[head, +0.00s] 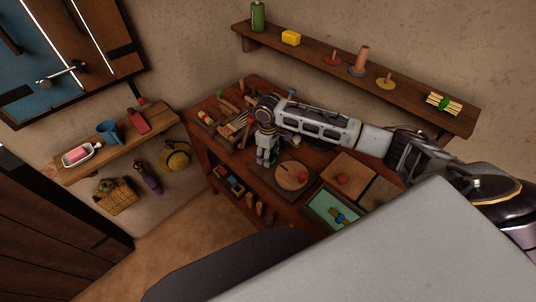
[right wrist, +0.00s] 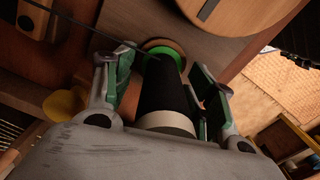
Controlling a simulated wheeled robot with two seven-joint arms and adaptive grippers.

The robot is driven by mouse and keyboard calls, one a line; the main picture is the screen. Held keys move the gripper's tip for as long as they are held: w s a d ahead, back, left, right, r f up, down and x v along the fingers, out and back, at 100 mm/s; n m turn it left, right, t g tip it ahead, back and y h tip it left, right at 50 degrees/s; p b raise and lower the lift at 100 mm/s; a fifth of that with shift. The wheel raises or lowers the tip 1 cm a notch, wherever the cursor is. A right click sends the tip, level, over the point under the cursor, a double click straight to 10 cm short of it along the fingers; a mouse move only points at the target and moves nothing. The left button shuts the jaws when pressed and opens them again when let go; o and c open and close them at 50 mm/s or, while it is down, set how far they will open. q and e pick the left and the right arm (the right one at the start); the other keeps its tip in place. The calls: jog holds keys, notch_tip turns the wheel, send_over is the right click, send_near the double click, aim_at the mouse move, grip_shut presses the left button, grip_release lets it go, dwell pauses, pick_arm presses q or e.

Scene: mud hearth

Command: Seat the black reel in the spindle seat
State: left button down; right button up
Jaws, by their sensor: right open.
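The black reel (right wrist: 165,92), a dark cylinder with a cream near end, lies between the fingers of my right gripper (right wrist: 163,72) in the right wrist view. The fingers stand apart on either side of it. Its far end meets a green ring (right wrist: 168,52) on a round wooden base, which looks like the spindle seat. I cannot tell whether the reel is fully down in it. A thin dark line runs from there to the upper left. In the head view my right gripper (head: 267,160) points down over the workbench and hides the reel. My left gripper is not in view.
A round wooden disc (head: 292,175) is close right of the gripper on the workbench (head: 315,157). A green-lined tray (head: 333,210) is at the front. Tools lie left. A wall shelf (head: 350,66) with pegged discs hangs behind the arm.

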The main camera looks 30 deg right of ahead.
jog(key=shift+r, duration=0.1)
notch_tip(320, 180, up, 12)
dwell(0.7)
dwell(0.7)
